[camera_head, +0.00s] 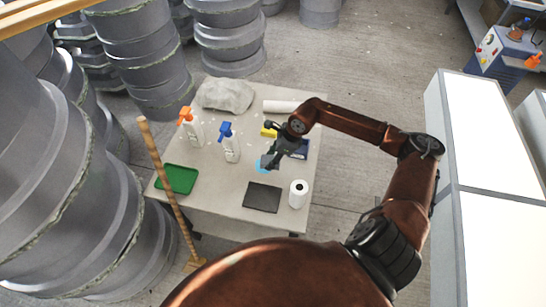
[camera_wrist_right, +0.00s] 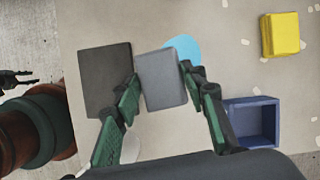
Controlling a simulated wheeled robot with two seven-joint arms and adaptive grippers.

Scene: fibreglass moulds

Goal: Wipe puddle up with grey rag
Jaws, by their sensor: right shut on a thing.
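A flat grey rag (camera_wrist_right: 160,82) is pinched between the fingers of my right gripper (camera_wrist_right: 160,88) in the right wrist view. In the head view my right gripper (camera_head: 271,164) is over the table beside the puddle. The light blue puddle (camera_wrist_right: 187,46) lies on the table, and the rag overlaps one edge of it in the wrist view. The puddle also shows as a small blue patch in the head view (camera_head: 261,166). I cannot tell whether the rag touches the table. My left gripper (camera_wrist_right: 18,78) shows small at the wrist view's left edge, its fingers apart and empty.
A dark mat (camera_wrist_right: 104,78), a blue box (camera_wrist_right: 252,101) and a yellow block (camera_wrist_right: 280,34) lie nearby.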

